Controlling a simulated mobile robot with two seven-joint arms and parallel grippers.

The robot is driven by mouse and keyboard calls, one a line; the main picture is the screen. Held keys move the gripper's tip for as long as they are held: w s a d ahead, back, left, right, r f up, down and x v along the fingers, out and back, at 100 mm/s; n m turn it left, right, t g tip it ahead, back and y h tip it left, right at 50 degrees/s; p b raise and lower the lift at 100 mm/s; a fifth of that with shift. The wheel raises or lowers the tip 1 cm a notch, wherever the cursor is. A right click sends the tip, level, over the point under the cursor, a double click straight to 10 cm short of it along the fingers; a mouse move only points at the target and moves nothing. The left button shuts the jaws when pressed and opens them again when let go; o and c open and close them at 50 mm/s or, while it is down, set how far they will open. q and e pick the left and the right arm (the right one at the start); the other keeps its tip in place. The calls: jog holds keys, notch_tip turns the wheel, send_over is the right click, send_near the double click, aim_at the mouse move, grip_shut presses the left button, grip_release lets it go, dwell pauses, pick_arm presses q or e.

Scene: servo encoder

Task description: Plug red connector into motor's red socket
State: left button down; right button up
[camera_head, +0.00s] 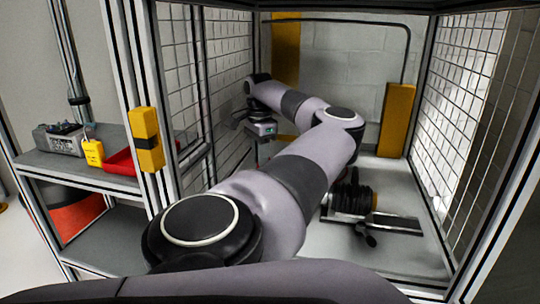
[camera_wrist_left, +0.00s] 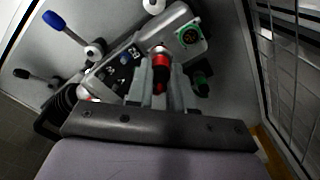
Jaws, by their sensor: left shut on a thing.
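In the left wrist view, my left gripper (camera_wrist_left: 159,98) is shut on the red connector (camera_wrist_left: 161,72). The connector lines up with a silver-rimmed red socket (camera_wrist_left: 158,49) on the grey motor housing (camera_wrist_left: 125,68). Its tip is at or very close to the socket; I cannot tell whether it is inside. A green round socket (camera_wrist_left: 189,35) sits beside it, up and right. In the head view my left arm reaches to the back of the cell; its wrist shows there, but the fingers and connector cannot be made out. My right gripper is not in view.
A green connector (camera_wrist_left: 201,84) is right of the fingers. A blue-handled clamp (camera_wrist_left: 54,20) stands left of the motor. Mesh walls (camera_head: 455,110) enclose the cell. A side shelf holds a red tray (camera_head: 122,162) and yellow bottle (camera_head: 93,151).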

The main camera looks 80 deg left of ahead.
pick_arm(q)
jog(key=c, duration=0.9)
grip_release()
notch_tip(320, 180, up, 2)
jog(key=shift+p, duration=0.35)
notch_tip(320, 180, up, 4)
jog(key=shift+r+p, duration=0.1)
jog(key=shift+p, duration=0.35)
jog(key=shift+r, duration=0.45)
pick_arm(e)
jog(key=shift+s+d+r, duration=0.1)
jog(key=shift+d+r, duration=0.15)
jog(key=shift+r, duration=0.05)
pick_arm(q)
jog(key=shift+s+d, duration=0.1)
